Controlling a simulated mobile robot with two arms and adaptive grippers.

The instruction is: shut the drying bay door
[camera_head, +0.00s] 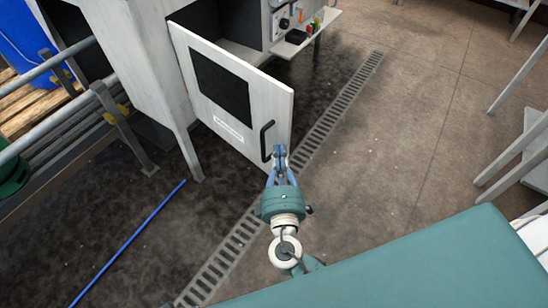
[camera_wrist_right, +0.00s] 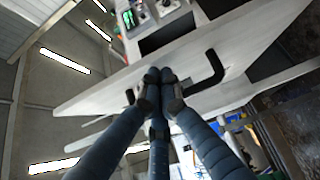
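The drying bay door (camera_head: 268,92) is a pale panel with a dark window and a small label. It stands swung open from the bay cabinet (camera_head: 150,50), whose dark interior shows behind it. A black bar handle (camera_head: 266,141) is near the door's free edge; it also shows in the right wrist view (camera_wrist_right: 213,70). My right gripper (camera_head: 280,152) is at the free edge, beside the handle. In the right wrist view its fingertips (camera_wrist_right: 159,76) are together in front of the door, with the handle to their right. Whether they touch the door is unclear. My left gripper is out of view.
A small shelf (camera_head: 325,22) with controls and small items juts from the cabinet. Metal rails (camera_head: 60,125) and a blue drum (camera_head: 28,35) are at the left. Pale furniture (camera_head: 520,150) stands at the right. A drain grate (camera_head: 335,110) crosses the open floor.

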